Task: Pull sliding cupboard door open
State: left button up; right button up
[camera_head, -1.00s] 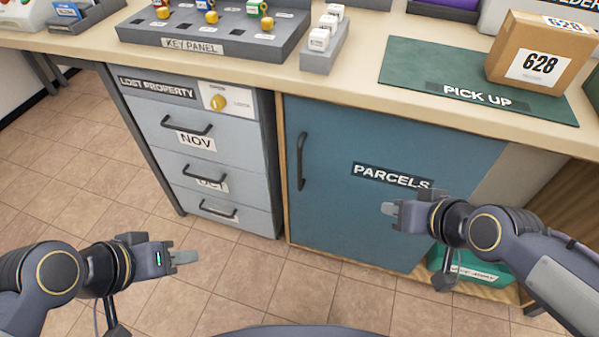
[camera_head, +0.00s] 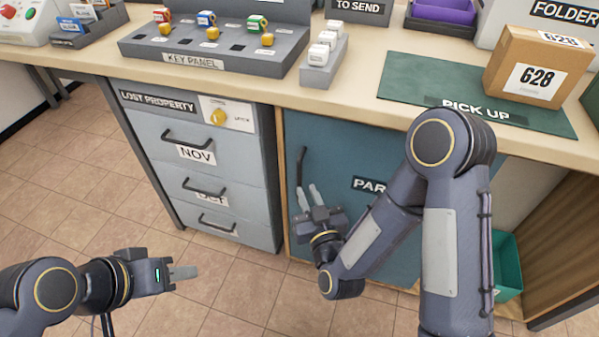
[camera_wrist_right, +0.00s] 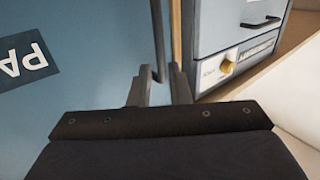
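The blue cupboard door (camera_head: 350,140), labelled PARCELS, covers the left part of the cupboard under the counter. It also shows in the right wrist view (camera_wrist_right: 75,95). Its dark vertical handle (camera_head: 302,160) is near its left edge. My right gripper (camera_head: 308,190) is at the lower part of this handle, fingers apart. In the right wrist view the handle (camera_wrist_right: 159,45) appears between the open fingertips (camera_wrist_right: 160,82); no clear contact shows. My left gripper (camera_head: 185,272) is over the floor at lower left, away from the door, its finger gap not clear.
A grey drawer unit (camera_head: 205,180) stands left of the door. To the right is an open wooden compartment (camera_head: 560,235) with a green crate (camera_head: 508,265). The counter above holds a key panel (camera_head: 205,62) and a parcel (camera_head: 540,65). My right arm hides much of the door.

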aim_at(300, 175)
jog(key=x, duration=0.7)
jog(key=shift+w+a, duration=0.1)
jog(key=shift+w, duration=0.2)
jog(key=shift+c, duration=0.4)
grip_shut()
